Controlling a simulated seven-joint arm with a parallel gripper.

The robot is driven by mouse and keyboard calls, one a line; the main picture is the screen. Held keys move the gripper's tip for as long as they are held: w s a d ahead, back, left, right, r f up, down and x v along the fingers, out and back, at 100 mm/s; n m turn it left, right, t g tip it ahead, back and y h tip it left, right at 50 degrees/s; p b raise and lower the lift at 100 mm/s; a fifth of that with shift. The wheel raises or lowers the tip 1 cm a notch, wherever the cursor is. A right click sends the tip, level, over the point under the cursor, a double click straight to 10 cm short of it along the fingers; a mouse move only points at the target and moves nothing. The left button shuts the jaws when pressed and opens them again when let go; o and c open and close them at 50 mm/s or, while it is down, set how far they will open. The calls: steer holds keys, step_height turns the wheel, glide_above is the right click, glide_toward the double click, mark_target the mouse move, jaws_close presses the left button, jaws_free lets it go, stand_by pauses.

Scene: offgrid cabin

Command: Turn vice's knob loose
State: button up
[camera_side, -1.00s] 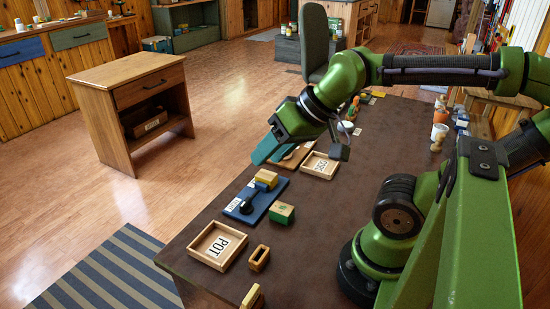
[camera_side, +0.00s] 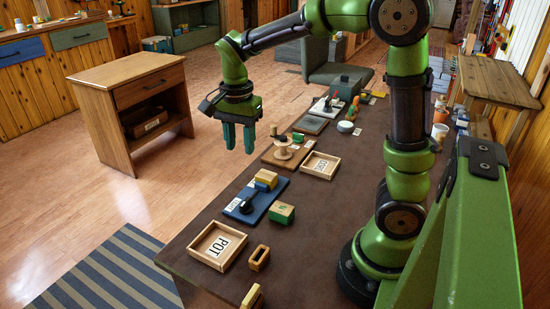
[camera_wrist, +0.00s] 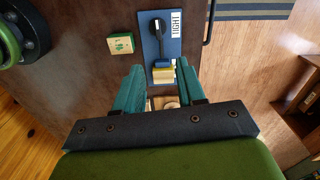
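The vice is a blue base plate (camera_side: 257,208) with a black knob and lever (camera_side: 247,205) at one end and a yellow block (camera_side: 266,179) at the other. In the wrist view the vice's blue plate (camera_wrist: 173,48) lies ahead of my fingers, with the black knob (camera_wrist: 157,24) at its far end beside a white label reading TIGHT (camera_wrist: 176,23). My gripper (camera_side: 239,138) points down, open and empty, high above and behind the vice, near the table's left edge. In the wrist view my gripper (camera_wrist: 160,72) has its teal fingers apart, with the yellow block (camera_wrist: 162,74) visible between them.
A wooden tray marked POT (camera_side: 198,248) is in front, and another tray (camera_side: 332,172) lies behind. A wooden spool (camera_side: 283,150) stands on a board behind the vice. Bare tabletop (camera_side: 320,235) lies to the right.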

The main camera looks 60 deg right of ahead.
mark_target(245, 201)
steer(key=shift+m, duration=0.3)
step_height(245, 201, down, 17)
steer(key=shift+s, duration=0.15)
jaws_close()
